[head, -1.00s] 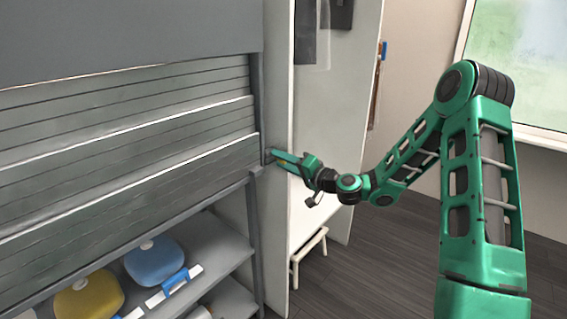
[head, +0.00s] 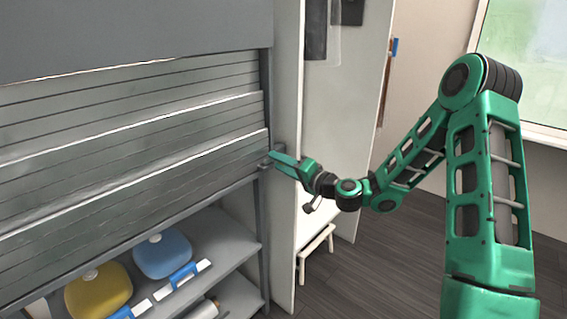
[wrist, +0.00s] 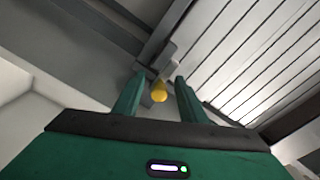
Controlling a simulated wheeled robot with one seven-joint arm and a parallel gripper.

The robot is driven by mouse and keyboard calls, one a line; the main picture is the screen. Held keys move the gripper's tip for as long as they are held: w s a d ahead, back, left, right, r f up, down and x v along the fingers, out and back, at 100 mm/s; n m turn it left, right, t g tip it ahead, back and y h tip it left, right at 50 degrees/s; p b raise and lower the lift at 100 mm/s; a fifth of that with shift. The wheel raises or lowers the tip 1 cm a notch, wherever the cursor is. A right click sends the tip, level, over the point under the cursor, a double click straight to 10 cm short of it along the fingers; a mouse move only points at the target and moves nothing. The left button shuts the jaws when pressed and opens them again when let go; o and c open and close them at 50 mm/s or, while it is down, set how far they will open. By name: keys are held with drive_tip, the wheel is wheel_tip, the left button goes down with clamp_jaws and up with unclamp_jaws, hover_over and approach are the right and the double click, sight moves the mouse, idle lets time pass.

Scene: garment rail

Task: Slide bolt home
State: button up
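A grey slatted shutter (head: 130,165) hangs across the upper front of a shelf unit, low at its right end. The bolt's yellow knob (wrist: 159,92) shows in the wrist view, beside a grey bracket (wrist: 163,57) at the shutter's edge. My gripper (wrist: 160,82) is open, with one green finger on each side of the knob and a visible gap on both sides. In the head view my gripper (head: 276,157) reaches the unit's right post at the shutter's lower corner. The knob is hidden there, and the bolt's bar cannot be made out clearly.
Dark floor is open on the right.

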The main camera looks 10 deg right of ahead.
drive_tip(key=shift+w+d, duration=0.1)
drive_tip(key=shift+d, duration=0.05)
drive_tip(key=v, duration=1)
drive_tip(key=shift+s, duration=0.3)
drive_tip(key=s+a+f+n+g, duration=0.4)
drive_tip(key=s+n+g, duration=0.1)
drive_tip(key=s+d+f+n+g+h, duration=0.25)
drive_tip(key=s+d+f+g, duration=0.25)
drive_tip(key=s, duration=0.4)
drive_tip(key=s+d+r+m+g+h, duration=0.1)
drive_tip(key=s+d+r+m+h, duration=0.1)
drive_tip(key=s+d, duration=0.3)
drive_tip(key=s+d+r+m+g+h, duration=0.2)
drive_tip(key=s+d, duration=0.4)
drive_tip(key=s, duration=0.6)
drive_tip(key=s+d+r+m+g+h, duration=0.2)
drive_tip(key=s+d+r+m+h, duration=0.1)
drive_tip(key=s, duration=0.5)
drive_tip(key=d+r+m, duration=0.1)
drive_tip(key=d, duration=0.1)
drive_tip(key=shift+s+d+r, duration=0.25)
drive_tip(key=shift+s+r, duration=0.15)
